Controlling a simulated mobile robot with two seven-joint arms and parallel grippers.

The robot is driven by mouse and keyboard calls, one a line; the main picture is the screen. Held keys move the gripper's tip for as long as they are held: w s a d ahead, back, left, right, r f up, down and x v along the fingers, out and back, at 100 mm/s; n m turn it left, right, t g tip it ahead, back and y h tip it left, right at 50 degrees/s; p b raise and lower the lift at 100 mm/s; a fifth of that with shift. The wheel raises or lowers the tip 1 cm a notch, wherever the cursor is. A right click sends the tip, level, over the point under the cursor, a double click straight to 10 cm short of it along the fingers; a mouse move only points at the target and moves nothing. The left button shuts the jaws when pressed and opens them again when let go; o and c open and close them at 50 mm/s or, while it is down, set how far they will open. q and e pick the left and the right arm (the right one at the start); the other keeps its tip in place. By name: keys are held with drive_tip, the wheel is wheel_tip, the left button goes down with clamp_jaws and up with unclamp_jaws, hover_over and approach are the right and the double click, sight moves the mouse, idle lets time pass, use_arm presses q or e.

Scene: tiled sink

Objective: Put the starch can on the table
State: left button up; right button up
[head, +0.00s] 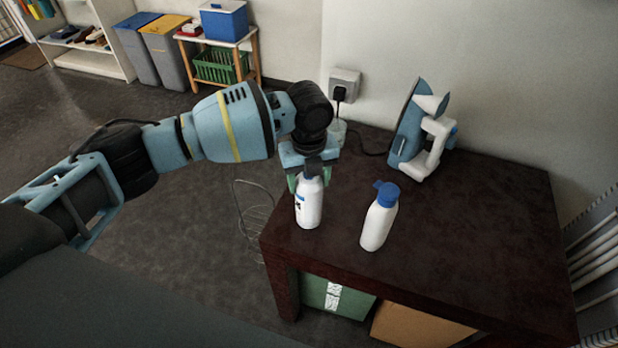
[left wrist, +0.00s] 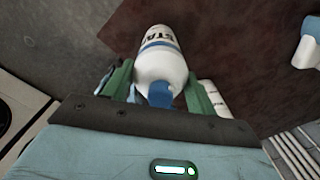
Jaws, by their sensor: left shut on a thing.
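The starch can (head: 309,205) is white with a blue cap and part of a dark label. My left gripper (head: 309,170) is shut on its top end from above. The can is upright at the left edge of the dark table (head: 480,235); I cannot tell whether its base touches the top. In the left wrist view the can (left wrist: 159,50) sits between the green fingers, its label partly readable, with the table (left wrist: 235,60) beyond. My right gripper is not in view.
A second white bottle with a blue cap (head: 378,220) stands just right of the can. An iron (head: 410,130) stands at the table's back, by a wall socket (head: 344,86). The table's right part is clear. A wire rack (head: 255,215) is left of the table.

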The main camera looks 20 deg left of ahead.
use_arm(q)
drive_tip(key=o, duration=1.7)
drive_tip(key=shift+f, duration=0.1)
wheel_tip(320, 180, up, 12)
drive_tip(key=shift+r+p, duration=0.15)
drive_tip(key=shift+p, duration=0.2)
